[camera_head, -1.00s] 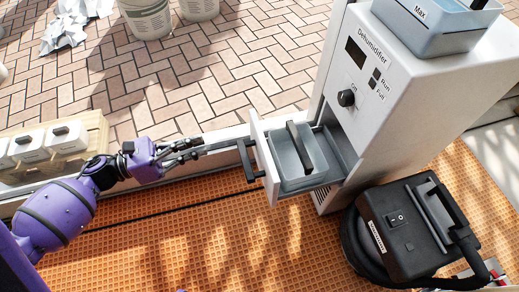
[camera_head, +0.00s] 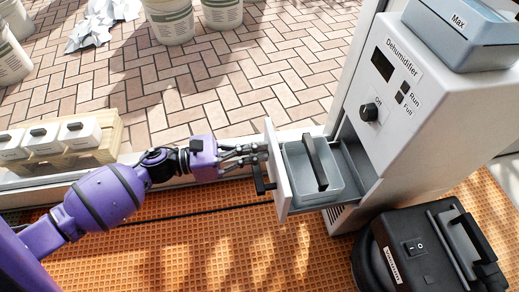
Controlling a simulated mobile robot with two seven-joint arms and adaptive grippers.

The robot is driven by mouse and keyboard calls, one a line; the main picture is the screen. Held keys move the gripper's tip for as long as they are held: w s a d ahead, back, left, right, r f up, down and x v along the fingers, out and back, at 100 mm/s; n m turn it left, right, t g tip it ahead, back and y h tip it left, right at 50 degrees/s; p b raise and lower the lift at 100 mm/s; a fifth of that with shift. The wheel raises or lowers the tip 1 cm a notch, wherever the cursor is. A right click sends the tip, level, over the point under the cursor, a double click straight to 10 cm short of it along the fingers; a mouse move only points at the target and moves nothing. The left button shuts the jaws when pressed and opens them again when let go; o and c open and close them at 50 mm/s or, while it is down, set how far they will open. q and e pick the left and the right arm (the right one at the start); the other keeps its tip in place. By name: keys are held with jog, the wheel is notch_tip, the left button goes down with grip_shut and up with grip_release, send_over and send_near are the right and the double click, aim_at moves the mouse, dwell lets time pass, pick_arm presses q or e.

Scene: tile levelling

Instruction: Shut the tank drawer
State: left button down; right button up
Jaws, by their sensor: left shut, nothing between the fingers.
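The tank drawer (camera_head: 279,180) of the dehumidifier (camera_head: 404,125) is pulled out to the left. Its pale front panel carries a black handle (camera_head: 262,180). A grey tank (camera_head: 337,191) with a black grip bar sits in the drawer. My left gripper (camera_head: 264,152) is shut and empty, with its fingertips at the outer face of the drawer front, above and behind the handle. I cannot tell whether they touch the panel. My right gripper is not in view.
A black vacuum-like machine (camera_head: 408,248) stands on the orange mat (camera_head: 215,260), close by the drawer's near right. White boxes (camera_head: 80,132) sit on a wooden stand at left. Buckets (camera_head: 170,22) and crumpled paper (camera_head: 92,33) lie beyond on brick paving. Another tank (camera_head: 462,40) is on the dehumidifier.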

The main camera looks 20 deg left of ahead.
pick_arm(q)
jog(key=shift+w+d, duration=0.1)
jog(key=shift+d, duration=0.1)
jog(key=shift+d, duration=0.1)
jog(key=x, duration=1.7)
jog(key=shift+w+d+b, duration=0.2)
jog(key=shift+w+b, duration=0.1)
jog(key=shift+b, duration=0.05)
